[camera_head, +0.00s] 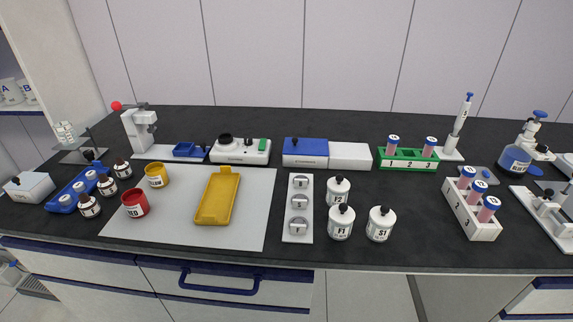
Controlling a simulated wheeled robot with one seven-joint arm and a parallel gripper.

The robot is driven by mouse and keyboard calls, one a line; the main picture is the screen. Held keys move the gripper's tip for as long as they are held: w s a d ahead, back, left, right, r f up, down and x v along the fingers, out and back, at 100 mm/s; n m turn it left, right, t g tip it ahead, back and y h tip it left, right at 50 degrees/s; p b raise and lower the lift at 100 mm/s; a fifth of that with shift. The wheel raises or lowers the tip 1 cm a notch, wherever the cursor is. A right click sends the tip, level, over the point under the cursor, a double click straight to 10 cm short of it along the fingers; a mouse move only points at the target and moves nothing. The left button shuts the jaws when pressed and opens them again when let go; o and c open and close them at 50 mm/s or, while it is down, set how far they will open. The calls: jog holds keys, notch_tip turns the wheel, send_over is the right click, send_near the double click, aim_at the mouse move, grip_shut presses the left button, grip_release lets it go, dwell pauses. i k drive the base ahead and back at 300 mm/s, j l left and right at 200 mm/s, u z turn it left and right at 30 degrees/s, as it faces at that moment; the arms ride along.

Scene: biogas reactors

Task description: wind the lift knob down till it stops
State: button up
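A small grey stand (75,157) that looks like a lift is at the back left of the dark bench, carrying a small clear labelled vessel (65,132). A dark knob (88,155) shows at its front right; it is small here, and I cannot tell how far it is wound. A white device (138,130) with a red ball on its lever (116,105) stands just right of the stand. My gripper is not in view.
A blue rack (64,199) and several dark bottles (89,206) stand in front of the stand. A white box (28,187) is at the left edge. A yellow tray (236,173) lies on a grey mat (180,232), whose front part is clear.

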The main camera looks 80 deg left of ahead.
aim_at(88, 153)
jog(key=u, duration=3.25)
